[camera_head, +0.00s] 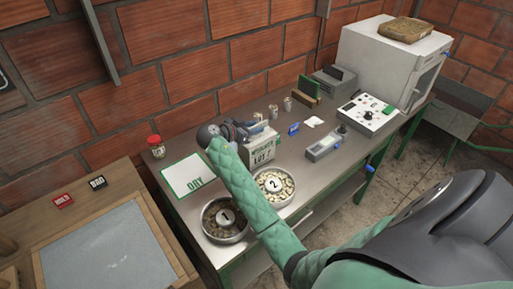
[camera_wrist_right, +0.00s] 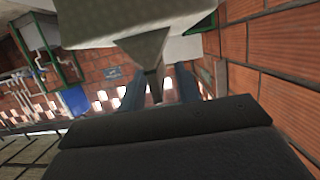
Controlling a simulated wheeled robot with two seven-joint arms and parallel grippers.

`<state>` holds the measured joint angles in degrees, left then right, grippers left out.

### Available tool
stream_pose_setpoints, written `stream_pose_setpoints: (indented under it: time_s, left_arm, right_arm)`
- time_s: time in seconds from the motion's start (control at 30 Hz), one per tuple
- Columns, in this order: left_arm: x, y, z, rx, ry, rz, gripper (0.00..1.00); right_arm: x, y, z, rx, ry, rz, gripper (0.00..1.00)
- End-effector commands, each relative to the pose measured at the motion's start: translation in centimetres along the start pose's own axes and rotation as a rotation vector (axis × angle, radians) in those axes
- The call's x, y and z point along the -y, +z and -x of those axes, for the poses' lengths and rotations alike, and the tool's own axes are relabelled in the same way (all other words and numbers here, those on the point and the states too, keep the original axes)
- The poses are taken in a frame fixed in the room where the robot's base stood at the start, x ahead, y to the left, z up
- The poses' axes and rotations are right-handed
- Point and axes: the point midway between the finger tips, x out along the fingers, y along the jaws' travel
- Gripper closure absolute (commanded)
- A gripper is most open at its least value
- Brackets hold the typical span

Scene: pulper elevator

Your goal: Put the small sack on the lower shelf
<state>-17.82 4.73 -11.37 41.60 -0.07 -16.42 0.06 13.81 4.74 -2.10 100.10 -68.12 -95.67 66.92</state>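The small sack (camera_head: 262,149) is a pale block-shaped bag with a green band and "LOT 7" on it. It stands upright on the metal bench (camera_head: 312,174) by the wall. My right gripper (camera_head: 248,130) is at the top of the sack, its dark fingers partly hidden by my wrist. In the right wrist view, the two bluish fingers (camera_wrist_right: 160,92) stand apart, with a grey wedge, apparently the sack's top, between them and gaps beside it. The lower shelf (camera_head: 321,211) shows partly under the bench. My left gripper is out of view.
Bowls marked 1 (camera_head: 225,238) and 2 (camera_head: 288,197) stand in front of the sack. A DRY card (camera_head: 187,176) and a jar (camera_head: 156,147) lie left. A small meter (camera_head: 325,146), control box (camera_head: 368,115) and white oven (camera_head: 385,60) stand right. My arm crosses the bench front.

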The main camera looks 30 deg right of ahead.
Motion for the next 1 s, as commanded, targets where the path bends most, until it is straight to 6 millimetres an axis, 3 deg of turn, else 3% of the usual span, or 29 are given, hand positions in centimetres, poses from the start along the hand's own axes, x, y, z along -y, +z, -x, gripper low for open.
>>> stream_pose_setpoints:
  time_s: [0.03,0.2,1.0]
  left_arm:
    - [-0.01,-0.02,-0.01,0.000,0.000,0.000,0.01]
    - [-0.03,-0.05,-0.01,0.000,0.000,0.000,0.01]
    - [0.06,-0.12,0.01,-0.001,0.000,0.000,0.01]
  right_arm:
    - [0.01,0.00,0.01,0.000,0.000,0.000,0.71]
    - [0.01,-0.01,0.02,0.000,0.000,0.000,1.00]
    - [0.03,-0.07,0.04,0.000,0.000,0.000,1.00]
